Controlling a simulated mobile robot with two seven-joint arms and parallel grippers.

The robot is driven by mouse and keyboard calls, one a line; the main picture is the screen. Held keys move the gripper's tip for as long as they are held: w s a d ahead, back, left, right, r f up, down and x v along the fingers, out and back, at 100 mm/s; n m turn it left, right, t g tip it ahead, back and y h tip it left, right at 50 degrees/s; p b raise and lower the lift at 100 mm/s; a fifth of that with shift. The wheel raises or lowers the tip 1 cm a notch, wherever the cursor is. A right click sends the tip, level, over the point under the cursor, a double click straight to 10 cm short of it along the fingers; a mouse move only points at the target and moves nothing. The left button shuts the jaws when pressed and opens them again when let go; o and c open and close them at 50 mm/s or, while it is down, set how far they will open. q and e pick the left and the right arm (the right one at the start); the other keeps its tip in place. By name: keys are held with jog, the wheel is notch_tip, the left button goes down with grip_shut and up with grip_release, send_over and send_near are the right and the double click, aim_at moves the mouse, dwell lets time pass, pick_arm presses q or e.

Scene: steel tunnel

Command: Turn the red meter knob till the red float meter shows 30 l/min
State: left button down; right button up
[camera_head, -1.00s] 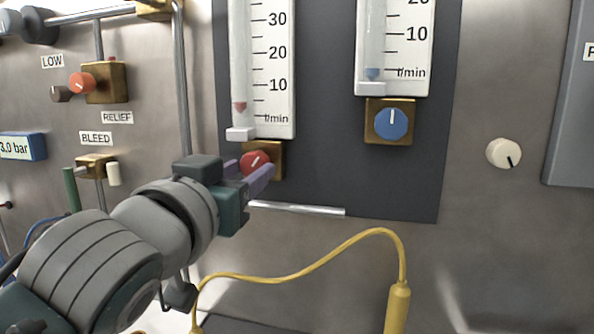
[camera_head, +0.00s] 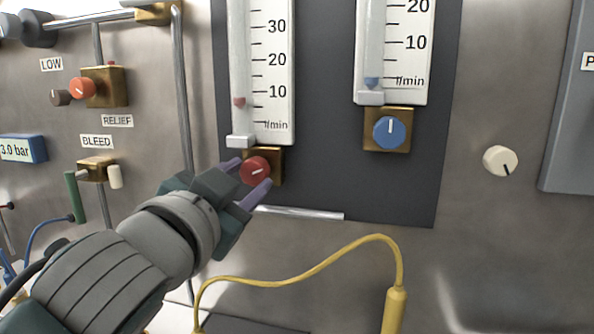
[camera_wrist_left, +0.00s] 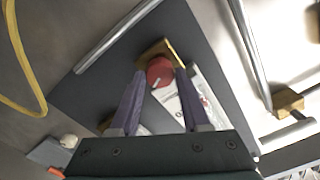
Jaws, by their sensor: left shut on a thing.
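The red meter knob (camera_head: 254,171) sits on a brass block under the red float meter (camera_head: 272,75). My left gripper (camera_head: 251,172) has one purple finger on each side of the knob and is shut on it. The knob's white mark points right and slightly up. The red float (camera_head: 239,102) stands a little below the 10 mark, at roughly 7 l/min. In the left wrist view the red knob (camera_wrist_left: 160,71) shows between the fingertips. My right gripper is not in view.
A blue knob (camera_head: 390,131) under a second float meter (camera_head: 393,50) is to the right. A yellow cable (camera_head: 300,273) loops below. A vertical steel pipe (camera_head: 183,130) runs close to the left of the meter. A white knob (camera_head: 500,160) is farther right.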

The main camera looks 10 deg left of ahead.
pick_arm(q)
jog(key=m+p, duration=0.1)
jog(key=m, duration=0.3)
jog(key=shift+r+m, duration=0.1)
jog(key=shift+m, duration=0.3)
jog(key=m, duration=0.3)
jog(key=shift+m, duration=0.3)
jog(key=m+p, duration=0.1)
jog(key=m, duration=0.3)
jog(key=shift+m+p, duration=0.4)
jog(key=shift+m, duration=1.8)
jog(key=shift+c, duration=1.9)
grip_release()
